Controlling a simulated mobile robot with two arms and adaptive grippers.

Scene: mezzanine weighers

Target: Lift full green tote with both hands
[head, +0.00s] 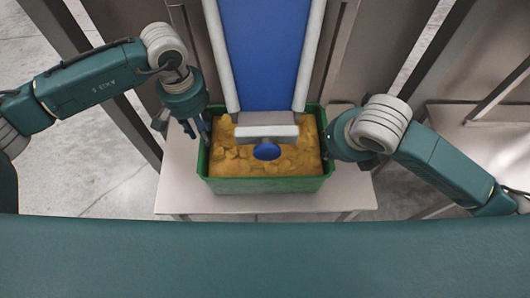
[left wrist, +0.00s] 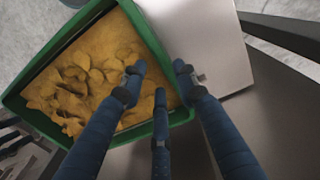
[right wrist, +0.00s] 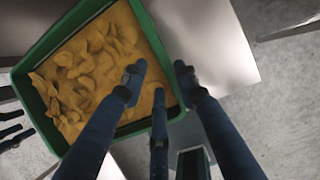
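The green tote (head: 265,186), full of yellow-brown lumpy pieces (head: 225,162), sits on a pale table. My left gripper (head: 186,125) is at the tote's left side, pointing down. In the left wrist view its fingers (left wrist: 158,73) are spread, with one side over the contents and the other outside the rim (left wrist: 150,38). My right gripper (head: 335,142) is at the tote's right side, its fingers mostly hidden in the head view. In the right wrist view its fingers (right wrist: 159,71) are also spread on both sides of the rim (right wrist: 154,45). Contact cannot be told.
A blue chute (head: 265,55) with pale side rails comes down from behind; its pale end piece and blue knob (head: 266,152) overhang the tote. The pale table (head: 310,203) has bare room in front. Another pale table (head: 470,150) stands at the right.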

